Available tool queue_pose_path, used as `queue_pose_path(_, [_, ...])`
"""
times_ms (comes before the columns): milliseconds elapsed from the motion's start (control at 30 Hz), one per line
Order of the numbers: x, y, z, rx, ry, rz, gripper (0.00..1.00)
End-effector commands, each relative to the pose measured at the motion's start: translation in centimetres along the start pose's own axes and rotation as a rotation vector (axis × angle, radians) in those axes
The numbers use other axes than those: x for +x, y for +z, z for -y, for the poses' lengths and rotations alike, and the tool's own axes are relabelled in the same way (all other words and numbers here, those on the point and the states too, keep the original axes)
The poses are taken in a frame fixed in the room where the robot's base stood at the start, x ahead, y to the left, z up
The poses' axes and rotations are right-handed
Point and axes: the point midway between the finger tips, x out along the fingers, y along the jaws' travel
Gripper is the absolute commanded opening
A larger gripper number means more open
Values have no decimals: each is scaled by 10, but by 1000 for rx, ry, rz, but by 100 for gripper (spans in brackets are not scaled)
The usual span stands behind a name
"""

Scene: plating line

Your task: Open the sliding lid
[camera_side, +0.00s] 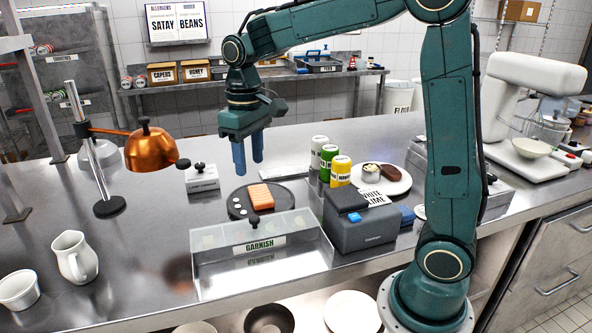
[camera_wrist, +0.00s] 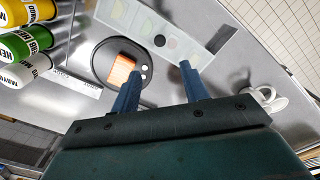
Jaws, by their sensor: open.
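A clear bin labelled GARNISH (camera_side: 260,243) stands near the front edge of the steel counter. A see-through lid with a dark knob (camera_side: 254,220) appears to lie over its top; how far it covers the bin is hard to tell. In the wrist view the bin (camera_wrist: 205,28) is at the top, with the knob (camera_wrist: 160,41) near its lower edge. My gripper (camera_side: 248,166) is open and empty, pointing down, above the counter behind the bin and well apart from the knob. Its two blue fingers (camera_wrist: 160,70) also show in the wrist view.
A dark round plate (camera_side: 238,205) with an orange block sits just behind the bin. Several cans (camera_side: 330,163) and a dark grey box (camera_side: 360,222) stand to its right. A copper lamp (camera_side: 151,150) and a white pitcher (camera_side: 73,256) are on the left.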

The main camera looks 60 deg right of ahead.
Motion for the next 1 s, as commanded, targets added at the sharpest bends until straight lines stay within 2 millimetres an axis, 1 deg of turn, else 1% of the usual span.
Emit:
queue_pose_path(267, [2, -1, 0, 0, 0, 3, 45])
queue_pose_path(467, [14, -1, 0, 0, 0, 3, 45])
queue_pose_path(667, [37, 0, 0, 0, 0, 6, 45])
queue_pose_path(1000, [89, 0, 0, 0, 0, 7, 45])
